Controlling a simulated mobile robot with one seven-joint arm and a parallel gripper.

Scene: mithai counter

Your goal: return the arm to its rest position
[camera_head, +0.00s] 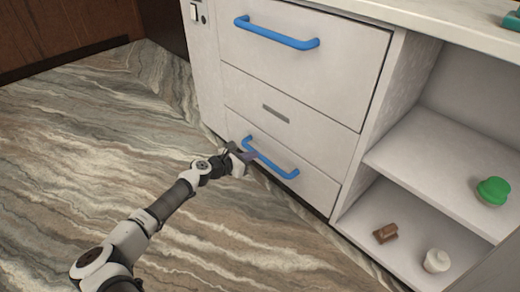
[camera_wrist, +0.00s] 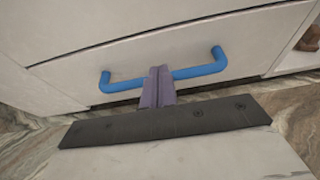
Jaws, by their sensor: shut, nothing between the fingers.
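My arm reaches from the lower left of the head view to the lower drawer of a white cabinet. My gripper (camera_head: 249,156) is at the left part of that drawer's blue handle (camera_head: 272,160). In the wrist view, my gripper (camera_wrist: 157,80) has its fingers together with nothing between them. They overlap the middle of the blue handle (camera_wrist: 200,70) in that view. I cannot tell whether they touch it. The lower drawer (camera_head: 315,185) looks closed.
An upper drawer (camera_head: 340,50) with a blue handle (camera_head: 276,33) is above and looks closed. Open shelves at the right hold a green round item (camera_head: 492,191), a brown item (camera_head: 386,233) and a white item (camera_head: 436,261). The marbled floor (camera_head: 80,150) at the left is clear.

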